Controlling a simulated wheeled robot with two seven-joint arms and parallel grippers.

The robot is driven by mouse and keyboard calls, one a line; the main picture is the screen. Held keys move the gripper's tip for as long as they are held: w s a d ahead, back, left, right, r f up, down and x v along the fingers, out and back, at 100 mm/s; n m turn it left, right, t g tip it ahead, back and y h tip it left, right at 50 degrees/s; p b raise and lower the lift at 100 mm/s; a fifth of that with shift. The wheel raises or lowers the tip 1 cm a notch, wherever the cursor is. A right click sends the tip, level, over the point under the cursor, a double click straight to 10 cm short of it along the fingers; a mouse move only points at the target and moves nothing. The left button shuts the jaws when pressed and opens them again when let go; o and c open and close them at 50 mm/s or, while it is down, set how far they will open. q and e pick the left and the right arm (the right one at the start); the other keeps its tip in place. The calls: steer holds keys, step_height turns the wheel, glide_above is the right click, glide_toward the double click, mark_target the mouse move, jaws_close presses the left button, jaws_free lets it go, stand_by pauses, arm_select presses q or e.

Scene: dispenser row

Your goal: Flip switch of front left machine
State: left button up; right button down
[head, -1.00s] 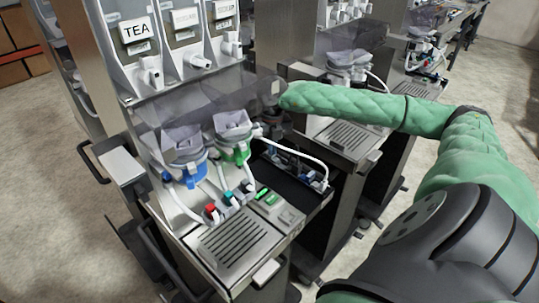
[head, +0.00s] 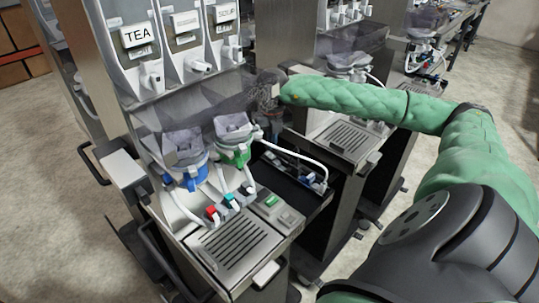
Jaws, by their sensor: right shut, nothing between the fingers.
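The front left machine is the steel dispenser (head: 235,250) with the TEA label, its cups and a drip grille. A green button (head: 272,201) shows on its front panel beside the grille. I cannot tell for sure which part is the switch. My right gripper (head: 274,132) is shut and empty, pointing down at the right side of the machine, beside the smoky clear cover. It is above the black open tray, and its fingertips are dark and hard to make out. Whether it touches anything is unclear. My left gripper is not in view.
A blue-collared cup (head: 186,180) and a green-collared cup (head: 234,152) sit under the cover. A white tube (head: 295,157) arches over the black tray (head: 290,185). A second machine (head: 345,140) stands close at the right. Free floor lies at the left.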

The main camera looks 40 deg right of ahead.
mark_target(272, 157)
steer(key=shift+r+p, duration=0.45)
steer(key=shift+r, duration=1.35)
